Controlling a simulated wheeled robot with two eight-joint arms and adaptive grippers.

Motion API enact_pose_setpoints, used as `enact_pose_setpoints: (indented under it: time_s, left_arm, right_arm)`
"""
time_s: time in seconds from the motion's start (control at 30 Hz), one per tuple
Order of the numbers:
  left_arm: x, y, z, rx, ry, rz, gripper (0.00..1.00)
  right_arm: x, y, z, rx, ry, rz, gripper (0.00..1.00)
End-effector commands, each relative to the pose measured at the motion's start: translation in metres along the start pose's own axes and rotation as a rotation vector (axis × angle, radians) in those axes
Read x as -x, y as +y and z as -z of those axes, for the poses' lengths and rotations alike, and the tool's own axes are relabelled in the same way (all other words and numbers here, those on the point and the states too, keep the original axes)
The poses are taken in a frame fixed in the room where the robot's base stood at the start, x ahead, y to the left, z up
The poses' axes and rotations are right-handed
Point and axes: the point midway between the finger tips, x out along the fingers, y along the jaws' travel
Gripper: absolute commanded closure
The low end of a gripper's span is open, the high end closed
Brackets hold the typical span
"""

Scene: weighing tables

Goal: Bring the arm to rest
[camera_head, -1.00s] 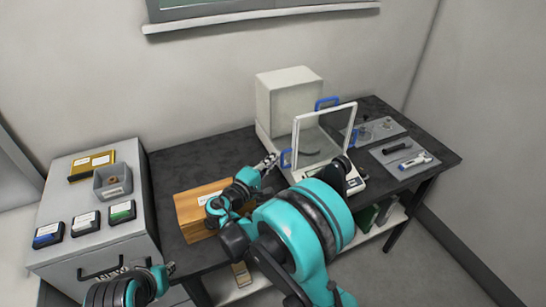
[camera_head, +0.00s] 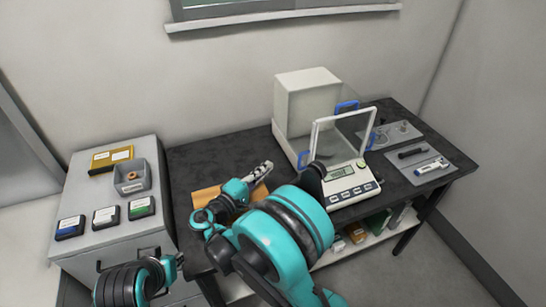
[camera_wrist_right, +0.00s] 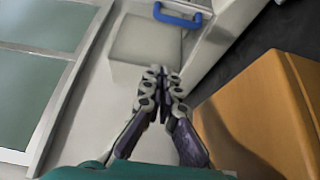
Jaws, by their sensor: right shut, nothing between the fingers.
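My right gripper (camera_head: 262,170) is shut and empty above the black table, just over the wooden box (camera_head: 206,196), which my arm partly hides. In the right wrist view the fingertips (camera_wrist_right: 165,78) of the right gripper meet, and the wooden box (camera_wrist_right: 265,115) stands to their right. My left gripper (camera_head: 178,262) shows small at the lower left, in front of the grey cabinet. Its fingers are too small to read.
A balance (camera_head: 352,180) with a clear draft shield and blue handles stands right of my right gripper. Trays (camera_head: 425,160) with small tools lie at the table's right. The grey cabinet (camera_head: 85,180) at the left bears a grey bin (camera_head: 131,188) and several labelled boxes.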

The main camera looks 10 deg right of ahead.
Motion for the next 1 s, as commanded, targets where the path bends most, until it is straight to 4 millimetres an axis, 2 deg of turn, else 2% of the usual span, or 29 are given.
enact_pose_setpoints:
  time_s: [0.2,0.37,0.47,0.53,0.67,0.87,1.0]
  left_arm:
    - [0.001,0.0,0.0,0.0,0.0,0.0,0.79]
    - [0.001,0.0,0.0,0.0,0.0,0.0,0.79]
    - [0.001,0.0,0.0,0.0,0.0,0.0,0.79]
    - [0.001,0.0,0.0,0.0,0.0,0.0,0.79]
    - [0.001,0.0,0.0,0.0,0.0,0.0,0.79]
    - [0.001,0.0,0.0,0.0,0.0,0.0,0.79]
    - [0.001,0.0,0.0,0.0,0.0,0.0,0.79]
  right_arm:
    - [0.005,0.0,-0.001,0.0,-0.002,0.003,1.0]
    - [-0.009,0.004,-0.015,-0.011,-0.01,0.077,1.0]
    - [-0.025,0.006,-0.039,-0.038,-0.021,0.2,1.0]
    - [-0.034,0.006,-0.062,-0.073,-0.031,0.311,1.0]
    - [-0.037,0.002,-0.106,-0.164,-0.045,0.513,1.0]
    - [-0.012,-0.007,-0.168,-0.364,-0.064,0.794,1.0]
    - [0.02,-0.013,-0.202,-0.544,-0.076,0.966,1.0]
